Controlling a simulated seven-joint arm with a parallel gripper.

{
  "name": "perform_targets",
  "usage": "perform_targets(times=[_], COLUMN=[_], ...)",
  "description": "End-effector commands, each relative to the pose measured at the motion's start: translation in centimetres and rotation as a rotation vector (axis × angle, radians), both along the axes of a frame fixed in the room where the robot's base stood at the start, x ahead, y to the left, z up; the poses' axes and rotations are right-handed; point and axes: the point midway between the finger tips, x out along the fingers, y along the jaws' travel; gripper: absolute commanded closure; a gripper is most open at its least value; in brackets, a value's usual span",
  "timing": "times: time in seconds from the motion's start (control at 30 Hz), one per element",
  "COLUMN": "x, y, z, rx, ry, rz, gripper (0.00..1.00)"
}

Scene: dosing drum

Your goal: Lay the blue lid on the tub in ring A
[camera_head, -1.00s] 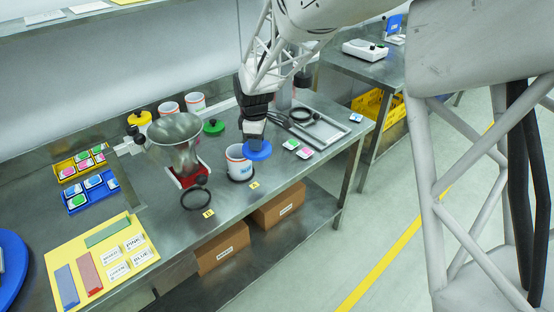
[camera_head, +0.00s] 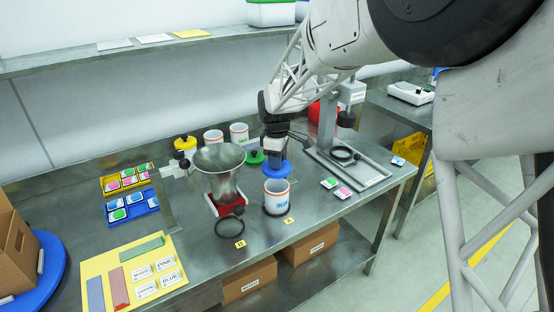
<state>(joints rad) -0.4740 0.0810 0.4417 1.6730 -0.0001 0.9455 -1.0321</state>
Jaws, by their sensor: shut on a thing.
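The blue lid (camera_head: 275,169) is gripped by my gripper (camera_head: 274,158), which points down and is shut on the lid's top. The white tub (camera_head: 277,199) stands upright inside ring A (camera_head: 266,211), a dark ring at its base next to the yellow label A (camera_head: 290,220). Its open top shows. The lid appears just beyond and above the tub's rim, apart from it. I cannot tell its exact height. The fingertips are small and partly hidden.
A hopper (camera_head: 220,170) on a red base stands left of the tub. An empty dark ring (camera_head: 230,227) lies near label B (camera_head: 240,244). A green lid (camera_head: 255,157) and two white tubs (camera_head: 239,133) are behind. A metal stand (camera_head: 329,130) is at right.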

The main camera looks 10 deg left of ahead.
Motion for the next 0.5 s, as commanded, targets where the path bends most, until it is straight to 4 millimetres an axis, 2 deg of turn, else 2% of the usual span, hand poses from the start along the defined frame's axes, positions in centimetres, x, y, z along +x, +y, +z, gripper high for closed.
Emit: perform_targets(times=[0.5], x=[0.0], y=[0.0], z=[-2.8], rx=[-0.001], ry=[0.001], rz=[0.000], gripper=[0.92])
